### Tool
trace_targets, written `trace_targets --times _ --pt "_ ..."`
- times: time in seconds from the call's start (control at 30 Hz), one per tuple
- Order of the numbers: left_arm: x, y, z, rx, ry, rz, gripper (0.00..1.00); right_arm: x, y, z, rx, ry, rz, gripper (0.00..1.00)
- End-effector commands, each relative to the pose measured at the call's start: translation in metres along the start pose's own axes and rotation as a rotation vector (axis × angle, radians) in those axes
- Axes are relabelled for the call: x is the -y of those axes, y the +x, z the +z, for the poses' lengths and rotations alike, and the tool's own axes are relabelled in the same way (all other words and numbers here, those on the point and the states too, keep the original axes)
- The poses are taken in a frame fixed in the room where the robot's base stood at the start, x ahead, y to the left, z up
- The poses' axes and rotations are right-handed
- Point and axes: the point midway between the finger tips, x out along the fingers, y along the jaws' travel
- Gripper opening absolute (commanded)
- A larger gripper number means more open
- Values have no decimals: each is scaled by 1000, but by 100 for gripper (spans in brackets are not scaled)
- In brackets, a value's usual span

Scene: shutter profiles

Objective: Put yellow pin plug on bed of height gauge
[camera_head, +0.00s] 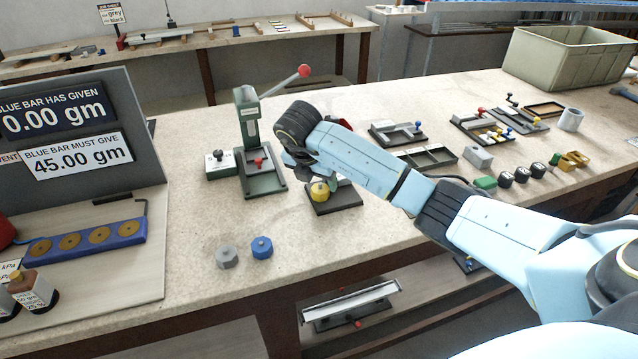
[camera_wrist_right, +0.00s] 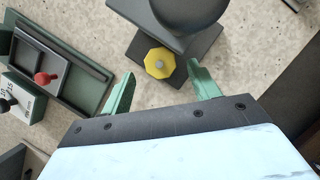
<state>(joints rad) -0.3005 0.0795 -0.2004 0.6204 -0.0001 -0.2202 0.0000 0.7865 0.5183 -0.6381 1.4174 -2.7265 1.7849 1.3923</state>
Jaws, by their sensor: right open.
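The yellow pin plug (camera_head: 319,191) sits on a dark base plate (camera_head: 345,199), which seems to be the bed of the height gauge. In the right wrist view the octagonal plug (camera_wrist_right: 160,62) has a grey knob on top and lies on the dark bed (camera_wrist_right: 139,46). A round dark grey part (camera_wrist_right: 188,12) of the gauge hangs over its far side. My right gripper (camera_wrist_right: 160,88) is open, its green fingers apart on the near side of the plug. In the head view my right arm hides much of the gauge. My left gripper is not in view.
A green press-like stand (camera_head: 247,135) with a red-knobbed lever stands left of the gauge. A grey plug (camera_head: 227,256) and a blue plug (camera_head: 262,247) stand near the table's front edge. Trays and small fixtures fill the right side. The table left of the plugs has free room.

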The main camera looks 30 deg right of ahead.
Motion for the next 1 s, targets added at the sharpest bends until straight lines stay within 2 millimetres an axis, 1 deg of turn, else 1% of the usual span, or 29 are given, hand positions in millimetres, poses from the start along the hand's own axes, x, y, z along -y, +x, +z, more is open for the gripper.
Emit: trace_targets --times 0.03,0.2,0.3,0.4,0.5,0.6,1.0 --pt "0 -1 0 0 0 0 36 -1 -14 1 3 -2 5 61" --pt "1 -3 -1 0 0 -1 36 0 -50 1 3 -1 3 61" --pt "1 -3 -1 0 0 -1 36 0 -67 1 3 0 4 61" --pt "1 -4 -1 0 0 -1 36 0 -79 1 2 0 3 61" --pt "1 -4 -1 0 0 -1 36 0 -86 1 1 0 1 61" --pt "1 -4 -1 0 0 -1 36 0 -88 0 1 0 1 61" --pt "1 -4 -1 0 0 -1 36 0 -88 0 0 0 0 61"
